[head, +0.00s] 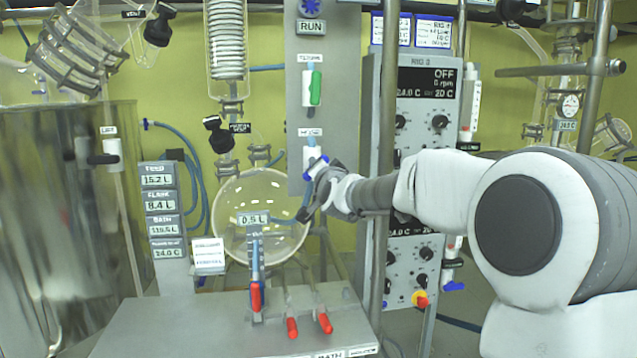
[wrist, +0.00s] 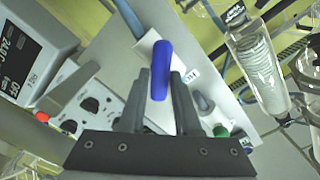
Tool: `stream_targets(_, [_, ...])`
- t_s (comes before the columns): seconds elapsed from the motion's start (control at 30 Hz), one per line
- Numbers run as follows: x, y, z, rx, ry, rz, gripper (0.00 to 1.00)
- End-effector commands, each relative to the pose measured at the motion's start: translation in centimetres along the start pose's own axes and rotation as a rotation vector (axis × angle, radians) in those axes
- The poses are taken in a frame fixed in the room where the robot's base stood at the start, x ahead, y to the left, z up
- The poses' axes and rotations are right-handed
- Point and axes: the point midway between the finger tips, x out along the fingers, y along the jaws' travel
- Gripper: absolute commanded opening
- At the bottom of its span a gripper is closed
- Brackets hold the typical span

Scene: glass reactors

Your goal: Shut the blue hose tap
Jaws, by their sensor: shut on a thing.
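The blue hose tap (head: 309,171) is on the lower part of the grey vertical panel (head: 331,50), on a white body under a small label. My gripper (head: 322,181) is at it from the right and hides much of its handle in the head view. In the wrist view the blue handle (wrist: 160,62) stands between the two dark fingers of my gripper (wrist: 160,84), which is shut on it. The handle's exact angle on its body is hard to tell.
A green-handled tap (head: 315,87) sits higher on the same panel. A metal post (head: 386,130) stands just right of the panel, close to my arm. A round glass flask (head: 240,190) is at lower left. Several red-handled valves (head: 292,327) are below.

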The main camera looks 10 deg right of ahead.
Motion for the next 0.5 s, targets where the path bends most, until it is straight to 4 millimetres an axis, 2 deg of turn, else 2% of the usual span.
stream_targets(0.5, [-0.01,0.46,0.29,0.477,0.003,-0.005,0.00])
